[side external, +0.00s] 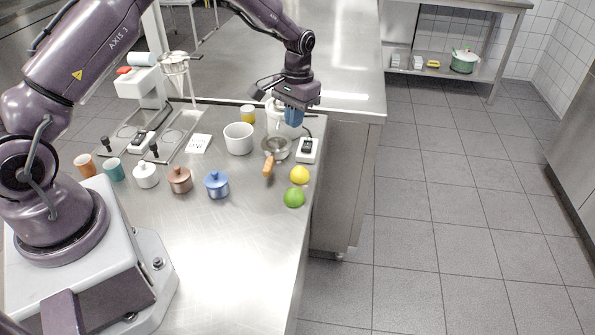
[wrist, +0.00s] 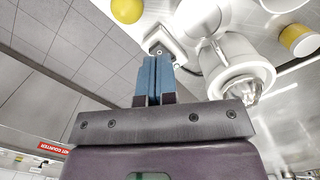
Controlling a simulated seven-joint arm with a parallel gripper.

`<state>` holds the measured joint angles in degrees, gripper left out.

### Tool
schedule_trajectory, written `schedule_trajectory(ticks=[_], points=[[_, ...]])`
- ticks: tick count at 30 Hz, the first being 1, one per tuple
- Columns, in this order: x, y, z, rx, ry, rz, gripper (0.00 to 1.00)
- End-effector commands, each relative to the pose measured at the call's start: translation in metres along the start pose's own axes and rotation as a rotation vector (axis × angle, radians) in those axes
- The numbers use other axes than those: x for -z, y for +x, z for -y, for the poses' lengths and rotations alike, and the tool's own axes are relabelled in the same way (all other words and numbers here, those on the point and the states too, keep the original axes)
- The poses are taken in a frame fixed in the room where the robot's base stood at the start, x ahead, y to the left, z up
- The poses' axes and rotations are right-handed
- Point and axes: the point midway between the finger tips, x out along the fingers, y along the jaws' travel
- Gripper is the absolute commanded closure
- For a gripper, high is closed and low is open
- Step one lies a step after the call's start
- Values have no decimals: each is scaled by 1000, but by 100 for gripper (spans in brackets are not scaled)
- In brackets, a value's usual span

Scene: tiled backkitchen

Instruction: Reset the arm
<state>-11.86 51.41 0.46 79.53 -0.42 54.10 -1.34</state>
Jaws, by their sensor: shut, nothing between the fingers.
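My gripper (side external: 293,122) is over the far right part of the steel counter, pointing down, with its blue fingers together and nothing between them. In the wrist view the two blue fingers (wrist: 154,80) lie side by side. The gripper is above and just behind a small white box with a black top (side external: 308,150), which also shows beyond the fingertips in the wrist view (wrist: 162,40). A white appliance (side external: 272,112) stands close beside the gripper, partly hidden behind it.
Lidded jars, including a blue one (side external: 217,186), and cups stand left. The front of the steel counter (side external: 225,255) is clear.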

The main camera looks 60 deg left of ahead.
Motion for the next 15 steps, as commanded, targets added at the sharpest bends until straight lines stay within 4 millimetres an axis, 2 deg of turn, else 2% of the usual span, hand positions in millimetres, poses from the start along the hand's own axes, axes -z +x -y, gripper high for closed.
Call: schedule_trajectory(ticks=[1,5,9,15], points=[[-13,-19,-3,0,10,-10,100],[-49,-61,-11,0,36,-35,100],[-95,-106,-19,-1,68,-82,100],[-166,-154,-27,-5,116,-173,100]])
